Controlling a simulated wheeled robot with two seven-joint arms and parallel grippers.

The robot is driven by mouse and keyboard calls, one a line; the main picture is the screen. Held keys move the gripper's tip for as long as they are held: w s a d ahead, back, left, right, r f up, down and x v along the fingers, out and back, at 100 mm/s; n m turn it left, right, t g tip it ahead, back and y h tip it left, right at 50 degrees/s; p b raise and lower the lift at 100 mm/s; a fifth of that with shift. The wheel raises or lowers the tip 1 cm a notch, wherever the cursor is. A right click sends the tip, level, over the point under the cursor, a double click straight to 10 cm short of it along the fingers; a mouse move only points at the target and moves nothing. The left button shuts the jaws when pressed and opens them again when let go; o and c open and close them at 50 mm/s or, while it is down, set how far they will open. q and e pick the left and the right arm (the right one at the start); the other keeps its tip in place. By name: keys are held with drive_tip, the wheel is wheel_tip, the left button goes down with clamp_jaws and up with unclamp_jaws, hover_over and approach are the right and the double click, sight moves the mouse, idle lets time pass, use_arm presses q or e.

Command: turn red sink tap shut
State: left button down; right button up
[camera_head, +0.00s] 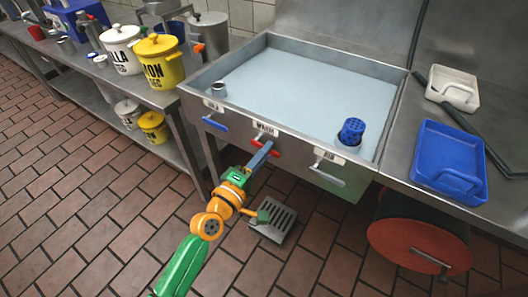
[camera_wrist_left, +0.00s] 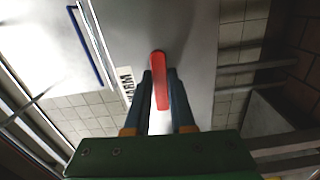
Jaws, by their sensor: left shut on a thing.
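The red sink tap (camera_head: 270,148) is a small red lever on the front of the steel sink, between a blue lever and a grey one. In the left wrist view the red lever (camera_wrist_left: 160,80) lies between the two fingers, beside a label that seems to read WARM (camera_wrist_left: 125,85). My left gripper (camera_head: 262,155) is at the sink front, shut on the red lever. It also fills the lower part of the left wrist view (camera_wrist_left: 160,95). The fingers partly hide the lever in the head view. My right gripper is not in view.
The blue lever (camera_head: 215,124) and grey lever (camera_head: 327,176) flank the red one. The sink (camera_head: 392,110) holds pale water and a blue perforated cylinder (camera_head: 352,130). A blue tray (camera_head: 450,158) lies on the right counter. A floor drain (camera_head: 274,222) and a red round lid (camera_head: 420,247) are below.

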use_arm(q)
drive_tip(key=shift+r+n, duration=0.2)
drive_tip(key=shift+n, duration=0.3)
drive_tip(key=c, duration=0.8)
unclamp_jaws()
drive_tip(key=shift+o, duration=0.2)
drive_tip(key=v, duration=0.7)
